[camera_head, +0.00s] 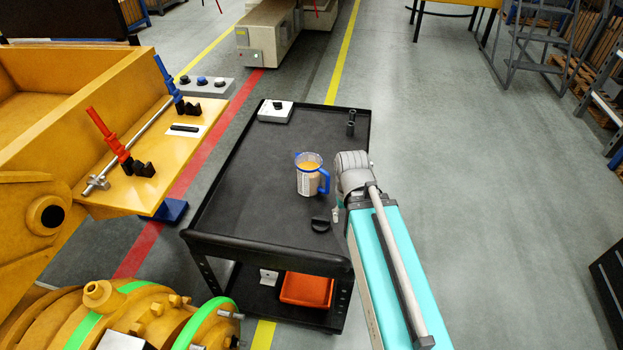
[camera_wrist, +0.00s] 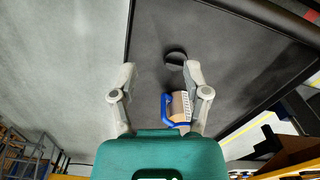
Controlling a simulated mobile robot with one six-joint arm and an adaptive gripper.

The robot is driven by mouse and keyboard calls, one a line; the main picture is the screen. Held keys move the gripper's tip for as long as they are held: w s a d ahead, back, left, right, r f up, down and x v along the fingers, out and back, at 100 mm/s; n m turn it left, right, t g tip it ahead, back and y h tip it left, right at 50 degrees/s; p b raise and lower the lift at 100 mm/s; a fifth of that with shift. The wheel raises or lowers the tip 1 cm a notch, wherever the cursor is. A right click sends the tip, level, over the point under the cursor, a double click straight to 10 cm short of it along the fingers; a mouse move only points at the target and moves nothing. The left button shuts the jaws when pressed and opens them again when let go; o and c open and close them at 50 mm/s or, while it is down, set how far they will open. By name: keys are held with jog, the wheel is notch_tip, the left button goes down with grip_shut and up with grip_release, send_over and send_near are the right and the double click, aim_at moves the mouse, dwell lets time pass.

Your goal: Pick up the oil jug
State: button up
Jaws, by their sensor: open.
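The oil jug (camera_head: 308,178) is a clear measuring jug with amber contents, a blue rim and a blue handle on its right side. It stands upright on the black cart top (camera_head: 250,195). In the wrist view the jug (camera_wrist: 181,106) shows beside the right finger, partly hidden by that finger and my teal wrist. My gripper (camera_wrist: 158,72) is open, with nothing between its fingertips. In the head view my arm reaches the cart's right edge, just right of the jug; the fingers are mostly hidden there.
A black round lid or knob (camera_head: 320,224) lies in front of the jug. Two dark cylinders (camera_head: 351,122) and a white box with a knob (camera_head: 275,111) stand towards the cart's far end. An orange bin (camera_head: 306,289) sits on the lower shelf. Yellow machinery (camera_head: 75,85) stands left.

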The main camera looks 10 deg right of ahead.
jog(key=w+a+f+m+t+h+b, duration=0.1)
jog(key=w+f+m+h+b, duration=0.1)
jog(key=w+f+b, duration=0.3)
jog(key=w+a+f+m+t+h+b, duration=0.1)
jog(key=w+f+m+h+b, duration=0.2)
jog(key=w, duration=0.4)
jog(key=m+t+h+b, duration=0.2)
jog(key=m+t+b, duration=0.25)
jog(key=b, duration=0.35)
send_near(312, 177)
jog(key=s+d+f, duration=0.2)
jog(key=s+d, duration=0.1)
jog(key=shift+d+r+g, duration=0.1)
jog(key=shift+d+g, duration=0.05)
jog(key=shift+g, duration=0.1)
jog(key=b+x, duration=0.6)
jog(key=x, duration=0.2)
jog(key=shift+w+d+f, duration=0.15)
jog(key=shift+w+f, duration=0.05)
jog(key=shift+f, duration=0.1)
